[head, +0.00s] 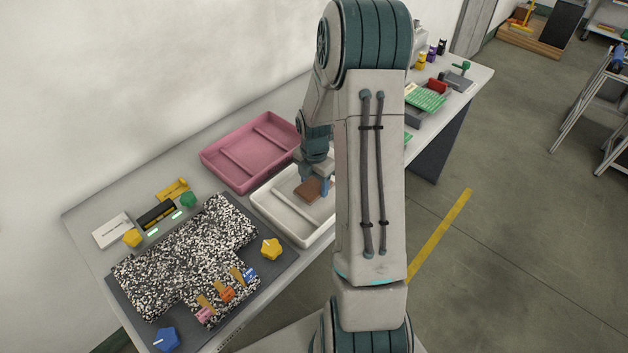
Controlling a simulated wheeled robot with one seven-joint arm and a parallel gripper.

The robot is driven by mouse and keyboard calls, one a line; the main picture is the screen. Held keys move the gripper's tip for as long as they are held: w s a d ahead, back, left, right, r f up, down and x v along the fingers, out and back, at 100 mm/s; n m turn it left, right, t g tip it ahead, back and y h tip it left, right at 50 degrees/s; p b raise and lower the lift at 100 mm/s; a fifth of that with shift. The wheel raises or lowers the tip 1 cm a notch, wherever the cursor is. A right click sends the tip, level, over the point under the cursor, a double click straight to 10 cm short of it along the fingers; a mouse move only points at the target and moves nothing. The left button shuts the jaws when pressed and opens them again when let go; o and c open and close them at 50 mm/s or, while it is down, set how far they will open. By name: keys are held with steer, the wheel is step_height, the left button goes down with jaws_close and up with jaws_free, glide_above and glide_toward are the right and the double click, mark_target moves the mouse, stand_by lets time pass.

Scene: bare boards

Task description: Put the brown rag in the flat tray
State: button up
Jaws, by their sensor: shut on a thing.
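The brown rag (308,190) is a small brown square in the head view, at the tips of my gripper (322,186). My gripper is shut on the rag and points down over the white flat tray (278,221). I cannot tell whether the rag touches the tray floor or hangs just above it. The white tray is shallow, with a low rim and a ridge across its inside. My arm hides the tray's right part and part of the gripper.
A pink tray (235,160) with a divider stands behind the white tray, near the wall. A speckled black-and-white board (185,255) with coloured pieces lies at the left. Green and red items (428,98) stand at the table's far right end.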

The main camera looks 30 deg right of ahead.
steer(key=shift+f+b, duration=0.5)
steer(key=shift+f, duration=0.15)
steer(key=o, duration=0.9)
steer(key=shift+o, duration=0.2)
steer(key=shift+r, duration=0.1)
